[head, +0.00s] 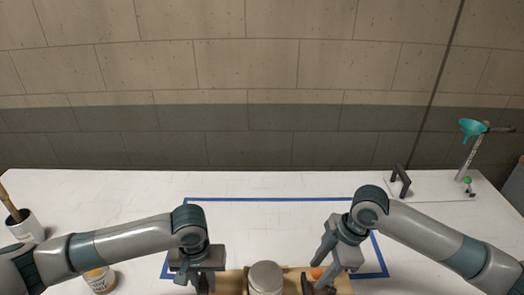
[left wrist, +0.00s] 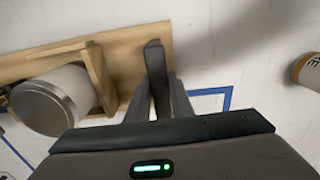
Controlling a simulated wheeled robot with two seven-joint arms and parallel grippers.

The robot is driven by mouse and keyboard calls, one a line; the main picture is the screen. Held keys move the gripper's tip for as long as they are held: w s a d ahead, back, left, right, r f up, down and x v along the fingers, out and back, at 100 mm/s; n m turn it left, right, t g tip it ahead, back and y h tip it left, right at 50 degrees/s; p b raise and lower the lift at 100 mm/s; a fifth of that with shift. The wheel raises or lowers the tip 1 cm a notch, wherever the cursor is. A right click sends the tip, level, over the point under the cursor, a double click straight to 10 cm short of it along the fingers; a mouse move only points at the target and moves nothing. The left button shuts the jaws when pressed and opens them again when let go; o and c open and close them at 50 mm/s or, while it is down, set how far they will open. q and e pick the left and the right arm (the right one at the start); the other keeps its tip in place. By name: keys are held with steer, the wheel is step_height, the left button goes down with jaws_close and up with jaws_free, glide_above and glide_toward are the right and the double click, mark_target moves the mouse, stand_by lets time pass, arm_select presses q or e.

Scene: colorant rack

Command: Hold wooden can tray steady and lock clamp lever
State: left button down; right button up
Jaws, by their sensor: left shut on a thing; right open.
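The wooden can tray (head: 232,281) lies at the bottom centre of the head view, cut off by the frame edge. It also shows in the left wrist view (left wrist: 125,58). A white can with a metal lid (head: 265,277) stands in it. My left gripper (head: 203,283) is at the tray's left end. In the left wrist view its fingers (left wrist: 155,105) are shut on a dark upright handle (left wrist: 154,60) at the tray's end. My right gripper (head: 319,284) is open at the tray's right side. An orange part (head: 317,273), perhaps the clamp lever's tip, shows beside its fingers. The clamp itself is mostly hidden.
A blue outline (head: 270,199) marks the white table around the tray. A can with a brown label (head: 100,279) and a cup with a brush (head: 24,226) stand at the left. A stand with a teal funnel (head: 472,128) is at the back right. The back middle is clear.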

steer(key=shift+x, duration=1.2)
jaws_close()
steer(key=shift+d+r, duration=0.1)
